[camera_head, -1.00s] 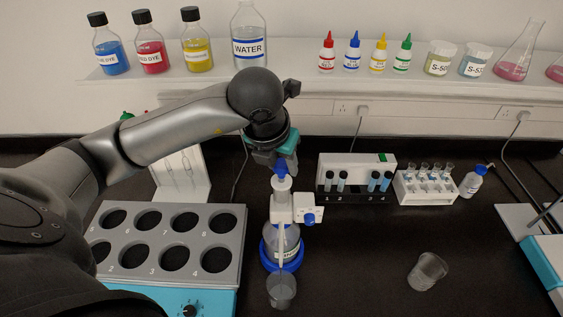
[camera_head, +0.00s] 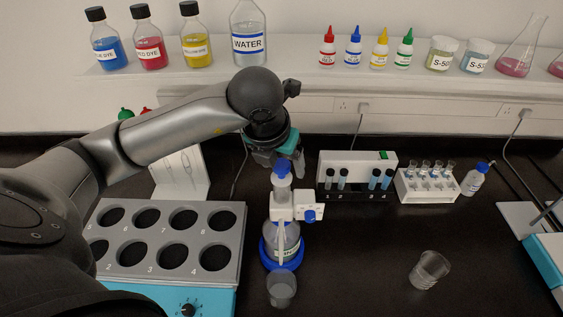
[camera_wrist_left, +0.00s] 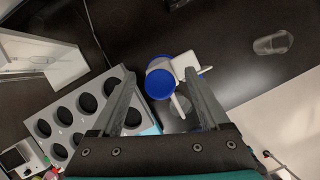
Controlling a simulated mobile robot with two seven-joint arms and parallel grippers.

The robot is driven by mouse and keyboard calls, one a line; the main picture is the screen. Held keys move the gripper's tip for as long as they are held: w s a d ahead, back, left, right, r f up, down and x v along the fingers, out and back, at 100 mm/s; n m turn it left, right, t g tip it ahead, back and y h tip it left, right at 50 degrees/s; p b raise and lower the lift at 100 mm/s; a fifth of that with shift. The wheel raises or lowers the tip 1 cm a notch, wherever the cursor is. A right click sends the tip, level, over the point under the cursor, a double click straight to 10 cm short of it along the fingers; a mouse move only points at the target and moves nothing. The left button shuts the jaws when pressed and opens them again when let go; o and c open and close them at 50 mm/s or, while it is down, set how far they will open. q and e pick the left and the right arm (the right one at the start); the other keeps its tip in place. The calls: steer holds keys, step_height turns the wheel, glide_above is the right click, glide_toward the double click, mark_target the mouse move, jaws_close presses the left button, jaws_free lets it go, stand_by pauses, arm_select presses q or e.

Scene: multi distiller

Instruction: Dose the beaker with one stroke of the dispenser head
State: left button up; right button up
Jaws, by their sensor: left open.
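The cap also shows in the wrist view (camera_wrist_left: 159,84). A clear beaker (camera_head: 281,290) stands in front of the bottle, under the thin white spout; its contents are hard to tell. My left gripper (camera_head: 281,163) is open and empty at the cap's height, pointing down. In the wrist view its fingers (camera_wrist_left: 160,72) are apart, with the cap between them in the picture; contact is not visible. My right gripper is not in view.
A grey rack with several round holes (camera_head: 230,232) stands left of the bottle. A second clear cup (camera_head: 429,270) is on the bench at right. A vial block (camera_head: 330,167) and a white tube rack (camera_head: 428,186) stand behind. The bench between is clear.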

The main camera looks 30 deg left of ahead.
arm_select(q)
steer(key=v, duration=1.5)
steer(key=shift+p, duration=0.45)
steer(key=shift+s+d+r, duration=0.1)
